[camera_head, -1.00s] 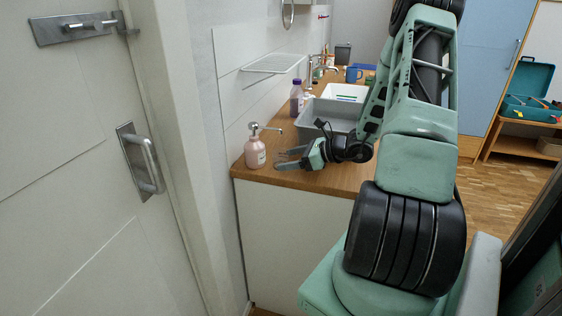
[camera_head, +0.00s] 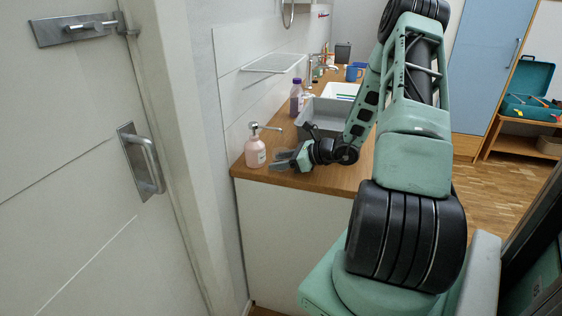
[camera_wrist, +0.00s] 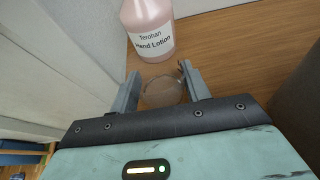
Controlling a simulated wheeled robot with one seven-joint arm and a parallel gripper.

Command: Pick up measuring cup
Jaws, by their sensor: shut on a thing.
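A clear, see-through measuring cup (camera_wrist: 161,91) sits between the two fingers of my gripper (camera_wrist: 160,76) in the wrist view, just in front of the lotion bottle. My gripper is shut on the cup, low at the counter's near end. In the head view my gripper (camera_head: 281,160) is right of the pink bottle, and I cannot make out the cup there. Whether the cup touches the counter is hard to tell.
A pink hand lotion bottle (camera_head: 255,152) with a pump stands close to the fingers; it also shows in the wrist view (camera_wrist: 148,30). A grey bin (camera_head: 325,116) and a purple bottle (camera_head: 296,98) stand farther back on the wooden counter (camera_head: 340,181). A wall is at the left.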

